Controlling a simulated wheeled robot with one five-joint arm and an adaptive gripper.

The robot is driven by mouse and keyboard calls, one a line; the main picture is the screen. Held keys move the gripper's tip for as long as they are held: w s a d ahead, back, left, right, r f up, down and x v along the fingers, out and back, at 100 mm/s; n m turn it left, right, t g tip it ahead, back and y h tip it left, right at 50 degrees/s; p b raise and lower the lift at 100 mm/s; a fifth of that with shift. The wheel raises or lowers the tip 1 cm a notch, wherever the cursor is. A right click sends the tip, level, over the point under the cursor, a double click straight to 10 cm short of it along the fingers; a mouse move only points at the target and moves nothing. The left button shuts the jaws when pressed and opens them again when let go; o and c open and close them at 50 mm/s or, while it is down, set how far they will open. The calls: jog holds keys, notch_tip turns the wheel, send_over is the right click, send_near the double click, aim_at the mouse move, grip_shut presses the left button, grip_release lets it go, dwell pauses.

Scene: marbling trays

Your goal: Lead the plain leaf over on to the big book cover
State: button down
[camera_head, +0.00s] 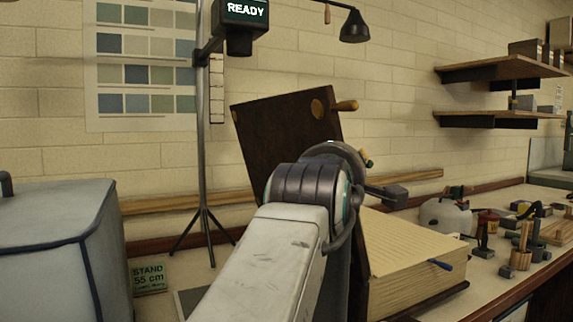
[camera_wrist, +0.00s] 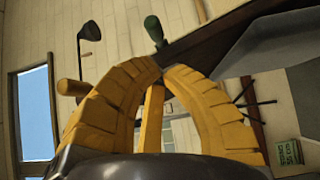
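A dark brown board (camera_head: 262,120), seemingly a hinged leaf or cover, stands steeply tilted behind my arm in the head view. A wooden peg (camera_head: 345,105) sticks out of it; a peg also shows in the wrist view (camera_wrist: 72,87). The thick cream book block (camera_head: 415,262) lies on the bench at lower right. In the wrist view my gripper (camera_wrist: 161,68) has its yellow fingers drawn together at the tips, with nothing clearly between them. A dark green knob (camera_wrist: 153,30) shows just beyond the tips, by a dark board edge. My arm hides the gripper and much of the board in the head view.
A grey-blue box (camera_head: 60,250) stands at left. A tripod stand (camera_head: 203,150) carries a READY display (camera_head: 245,14). A stand sign (camera_head: 149,277) is beside it. A white canister (camera_head: 444,216) and small tools crowd the bench at right.

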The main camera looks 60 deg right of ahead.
jog(key=s+a, duration=0.2)
jog(key=a, duration=0.6)
jog(key=shift+a, duration=0.3)
dwell(0.3)
jog(key=shift+f, duration=0.1)
jog(key=shift+w, duration=0.1)
